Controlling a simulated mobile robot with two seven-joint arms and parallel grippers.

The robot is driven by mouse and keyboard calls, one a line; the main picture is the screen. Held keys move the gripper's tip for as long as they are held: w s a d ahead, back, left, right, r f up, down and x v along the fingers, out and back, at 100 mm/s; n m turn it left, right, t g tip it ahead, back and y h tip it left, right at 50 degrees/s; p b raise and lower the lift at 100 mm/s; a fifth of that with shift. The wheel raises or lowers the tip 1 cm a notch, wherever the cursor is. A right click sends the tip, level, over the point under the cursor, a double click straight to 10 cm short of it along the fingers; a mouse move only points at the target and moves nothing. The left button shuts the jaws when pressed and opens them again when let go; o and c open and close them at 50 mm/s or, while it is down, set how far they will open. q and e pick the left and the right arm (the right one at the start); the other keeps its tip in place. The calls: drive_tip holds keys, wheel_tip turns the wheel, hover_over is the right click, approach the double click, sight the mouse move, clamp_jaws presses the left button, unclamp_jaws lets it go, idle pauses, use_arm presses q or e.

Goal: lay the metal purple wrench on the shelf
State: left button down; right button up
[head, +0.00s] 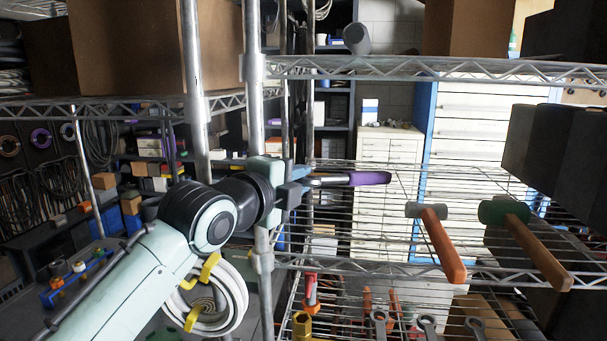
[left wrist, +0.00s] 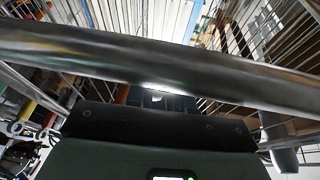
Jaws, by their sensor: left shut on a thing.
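The wrench (head: 368,178) has a purple handle end and a bare metal shaft. My left gripper (head: 300,183) is shut on its metal shaft in the head view, with the purple end pointing right. The wrench is roughly level and appears above the left part of the wire shelf (head: 345,264); the gap beneath it is hard to judge. In the left wrist view a thick grey metal bar hides the fingertips and the wrench. My right gripper is in neither view.
A shelf post (head: 256,110) stands right by my left wrist. An orange-handled hammer (head: 440,243) and a green-headed hammer (head: 530,243) lie on the shelf to the right. An upper wire shelf (head: 430,68) is above. Wire surface left of the hammers looks clear.

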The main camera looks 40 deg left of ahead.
use_arm(q)
drive_tip(key=shift+s+f, duration=0.15)
drive_tip(key=shift+f, duration=0.15)
wheel_tip(320, 180, down, 5)
drive_tip(key=shift+r+b, duration=0.2)
drive_tip(key=shift+b, duration=0.2)
drive_tip(key=shift+f, duration=0.2)
drive_tip(key=shift+s, duration=0.25)
drive_tip(key=shift+w, duration=0.3)
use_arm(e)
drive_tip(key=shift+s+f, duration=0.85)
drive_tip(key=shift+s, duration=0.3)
use_arm(q)
drive_tip(key=shift+s+f+b, duration=0.1)
drive_tip(key=shift+f+b, duration=0.15)
drive_tip(key=shift+b, duration=0.2)
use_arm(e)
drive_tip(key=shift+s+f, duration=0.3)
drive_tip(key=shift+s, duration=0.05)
use_arm(q)
drive_tip(key=c, duration=0.9)
unclamp_jaws()
